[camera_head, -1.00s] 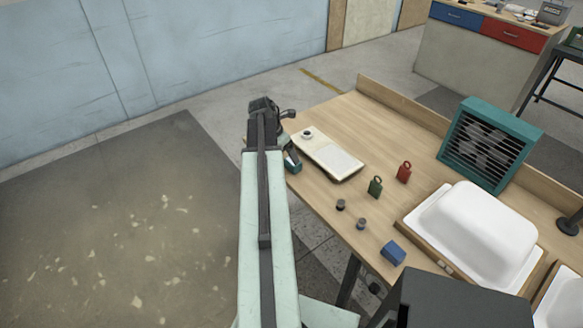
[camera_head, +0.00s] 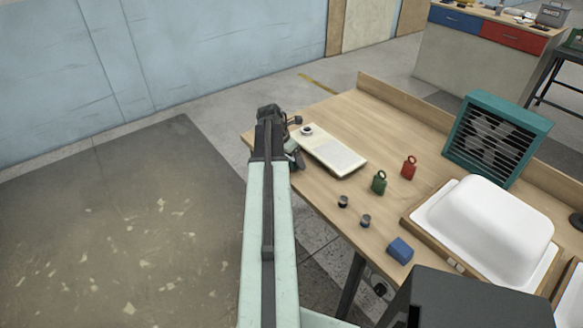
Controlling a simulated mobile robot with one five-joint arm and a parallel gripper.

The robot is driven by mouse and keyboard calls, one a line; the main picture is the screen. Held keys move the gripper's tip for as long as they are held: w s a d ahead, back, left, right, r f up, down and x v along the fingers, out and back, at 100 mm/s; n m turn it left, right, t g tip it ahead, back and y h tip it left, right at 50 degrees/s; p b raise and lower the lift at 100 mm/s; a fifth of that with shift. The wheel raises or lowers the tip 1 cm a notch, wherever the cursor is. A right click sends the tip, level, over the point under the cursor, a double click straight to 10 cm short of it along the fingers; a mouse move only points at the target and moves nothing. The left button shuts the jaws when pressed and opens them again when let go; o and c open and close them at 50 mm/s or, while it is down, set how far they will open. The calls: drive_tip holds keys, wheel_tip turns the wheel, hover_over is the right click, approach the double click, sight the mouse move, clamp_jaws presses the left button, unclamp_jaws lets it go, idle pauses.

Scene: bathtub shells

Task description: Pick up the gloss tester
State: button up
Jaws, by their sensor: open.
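My gripper (camera_head: 284,122) is at the far end of my pale green arm, by the left edge of the wooden workbench (camera_head: 340,100). Its dark jaws are partly hidden by the wrist and stand open, with nothing seen held. A small dark piece beside the wrist, at the bench edge, is too covered to tell. I cannot tell for certain which thing is the gloss tester. A small blue box (camera_head: 400,249) lies near the bench's front edge, well away from my gripper, and may be it.
A cream panel (camera_head: 334,156) with a dark round piece lies right of my gripper. Green (camera_head: 379,183) and red (camera_head: 409,168) weights, two small dark cylinders (camera_head: 343,201), a teal fan heater (camera_head: 496,137) and a white tub shell (camera_head: 490,225) stand on the bench.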

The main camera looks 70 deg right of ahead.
drive_tip(key=shift+r, duration=0.1)
drive_tip(key=c, duration=1.7)
drive_tip(key=shift+o, duration=0.2)
wheel_tip(320, 180, up, 10)
drive_tip(key=p, duration=1)
drive_tip(key=shift+r, duration=0.15)
drive_tip(key=o, duration=0.9)
drive_tip(key=shift+f, duration=0.2)
drive_tip(key=shift+c, duration=0.2)
drive_tip(key=c, duration=0.5)
